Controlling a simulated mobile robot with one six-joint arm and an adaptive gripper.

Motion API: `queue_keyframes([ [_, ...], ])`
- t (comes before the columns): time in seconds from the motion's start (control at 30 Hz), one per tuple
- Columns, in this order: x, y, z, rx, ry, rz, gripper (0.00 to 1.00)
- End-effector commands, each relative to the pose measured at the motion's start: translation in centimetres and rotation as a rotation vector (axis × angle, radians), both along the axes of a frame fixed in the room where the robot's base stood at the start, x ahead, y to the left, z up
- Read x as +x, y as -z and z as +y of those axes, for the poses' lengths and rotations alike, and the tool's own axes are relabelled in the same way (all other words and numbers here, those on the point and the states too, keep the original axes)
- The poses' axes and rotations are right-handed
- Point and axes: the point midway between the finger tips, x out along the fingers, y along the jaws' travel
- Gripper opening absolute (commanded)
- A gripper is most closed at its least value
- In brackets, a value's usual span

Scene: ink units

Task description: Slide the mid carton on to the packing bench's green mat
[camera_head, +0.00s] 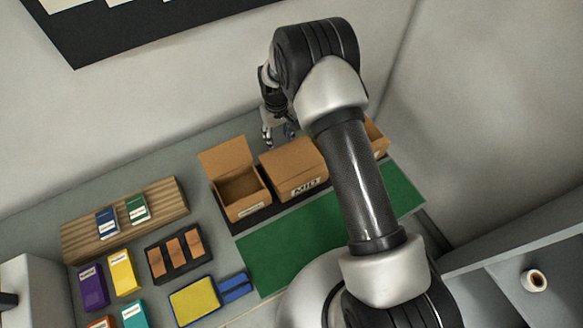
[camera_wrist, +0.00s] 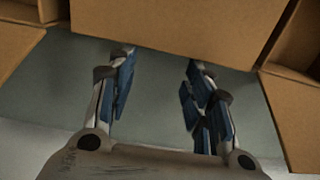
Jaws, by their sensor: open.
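The mid carton (camera_head: 293,167) is a closed brown box with a MID label on its front. It stands on a dark strip behind the green mat (camera_head: 290,248), between two other cartons. My gripper (camera_head: 277,134) is behind the mid carton, low near the bench, partly hidden by my arm. In the wrist view, my gripper (camera_wrist: 160,85) is open and empty, with blue-padded fingers apart. A brown carton face (camera_wrist: 180,28) fills the top of that view, just beyond the fingertips. Whether the fingertips touch it I cannot tell.
An open carton (camera_head: 238,190) stands left of the mid carton; another carton (camera_head: 376,138) is partly hidden behind my arm on the right. The visible mat is bare. Ink boxes, a wooden rack (camera_head: 75,238) and a yellow pad (camera_head: 194,302) lie to the left.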

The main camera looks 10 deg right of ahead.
Motion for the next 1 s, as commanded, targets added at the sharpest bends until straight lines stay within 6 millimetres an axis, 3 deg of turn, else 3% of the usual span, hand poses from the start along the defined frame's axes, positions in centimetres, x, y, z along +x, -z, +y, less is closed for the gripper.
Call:
queue_keyframes([
  [0.43, 0.0, 0.2, 0.0, 0.000, 0.000, -0.001, 0.47],
  [1.0, 0.0, 3.4, 0.0, 0.000, 0.000, -0.001, 0.47],
])
